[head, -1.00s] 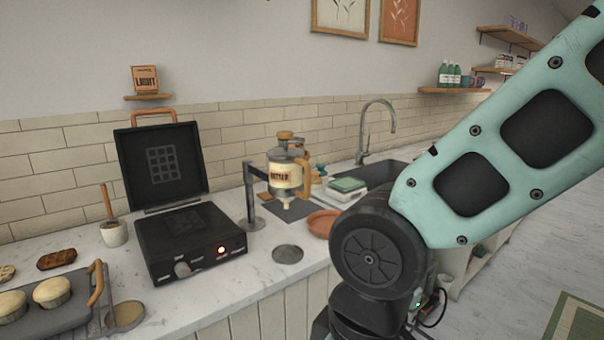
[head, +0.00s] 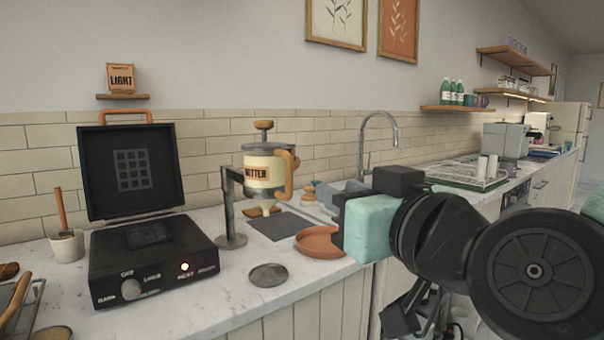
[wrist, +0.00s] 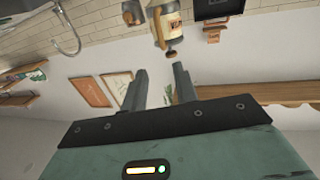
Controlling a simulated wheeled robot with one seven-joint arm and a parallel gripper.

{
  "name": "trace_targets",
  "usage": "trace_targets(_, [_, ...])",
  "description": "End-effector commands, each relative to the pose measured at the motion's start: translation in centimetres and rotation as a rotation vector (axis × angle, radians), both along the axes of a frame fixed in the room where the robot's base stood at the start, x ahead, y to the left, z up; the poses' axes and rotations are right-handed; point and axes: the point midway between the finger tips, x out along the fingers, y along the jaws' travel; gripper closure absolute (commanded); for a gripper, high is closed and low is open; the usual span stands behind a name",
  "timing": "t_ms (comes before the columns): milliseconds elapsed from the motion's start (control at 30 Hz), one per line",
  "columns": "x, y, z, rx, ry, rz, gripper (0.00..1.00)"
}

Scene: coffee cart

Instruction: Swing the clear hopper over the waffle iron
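The clear hopper (head: 264,174) has a BATTER label, a wooden lid knob and a wooden handle on its right. It hangs from a dark swing arm on a post (head: 229,210), over a dark mat right of the waffle iron (head: 152,255). The black waffle iron stands open, its lid upright and an orange light lit. My gripper (wrist: 160,85) is open and empty in the wrist view, its two fingers apart. The hopper (wrist: 170,24) shows upside down beyond the fingertips there. In the head view my gripper is right of the hopper, apart from its handle.
A terracotta dish (head: 320,243) and a round metal disc (head: 268,275) lie on the counter near the front edge. A crock with a wooden-handled tool (head: 67,245) stands left of the iron. A sink faucet (head: 378,140) rises behind my arm.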

Motion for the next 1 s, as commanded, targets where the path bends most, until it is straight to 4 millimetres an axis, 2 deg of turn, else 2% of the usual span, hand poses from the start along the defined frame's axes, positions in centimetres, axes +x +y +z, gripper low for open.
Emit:
trace_targets(167, [1.5, 0.7, 0.6, -0.007, 0.004, 0.0, 0.71])
trace_targets(533, [4.9, 2.2, 0.5, -0.007, 0.005, 0.003, 0.71])
trace_targets(1000, [7.3, 3.2, 0.7, -0.007, 0.002, 0.0, 0.71])
